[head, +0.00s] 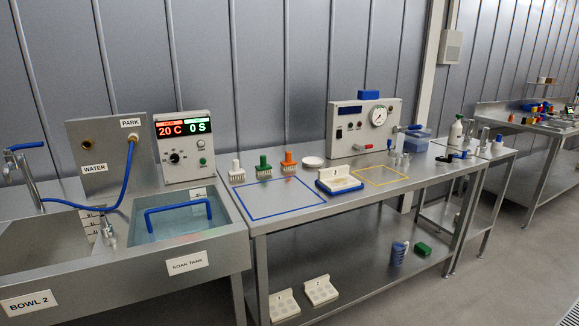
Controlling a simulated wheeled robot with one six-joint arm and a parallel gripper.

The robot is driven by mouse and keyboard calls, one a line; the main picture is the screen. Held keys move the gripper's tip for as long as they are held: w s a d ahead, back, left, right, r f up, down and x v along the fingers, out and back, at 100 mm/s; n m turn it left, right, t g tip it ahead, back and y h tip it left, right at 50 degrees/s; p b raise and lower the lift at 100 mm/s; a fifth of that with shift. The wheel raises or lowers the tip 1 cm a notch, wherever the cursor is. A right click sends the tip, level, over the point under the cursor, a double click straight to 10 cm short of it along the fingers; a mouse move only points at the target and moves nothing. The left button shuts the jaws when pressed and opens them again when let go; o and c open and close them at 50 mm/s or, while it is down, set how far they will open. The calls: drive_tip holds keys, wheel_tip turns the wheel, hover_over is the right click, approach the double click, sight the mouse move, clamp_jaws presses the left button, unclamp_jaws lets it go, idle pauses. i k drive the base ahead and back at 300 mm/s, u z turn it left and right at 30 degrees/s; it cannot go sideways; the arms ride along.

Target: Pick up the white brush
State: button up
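The white brush (236,171) stands upright on the steel worktable (262,221), bristles down, near the table's left end behind the blue outlined square. A green brush (263,167) and an orange brush (288,163) stand in a row to its right, a little apart. Nothing visibly covers the white brush. My gripper is not in this view.
A sink unit with a soak tank (180,267) adjoins on the left. A blue outlined square (279,198), largely bare, lies in front of the brushes. A white block (339,180) and a gauge box (363,127) stand to the right. The lower shelf holds several items.

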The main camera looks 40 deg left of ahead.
sight(237, 172)
drive_tip(key=u, duration=0.15)
drive_tip(key=i, duration=1.55)
drive_tip(key=u, duration=0.75)
drive_tip(key=i, duration=0.8)
drive_tip(key=u, duration=1.6)
drive_tip(key=i, duration=1)
drive_tip(key=u, duration=0.9)
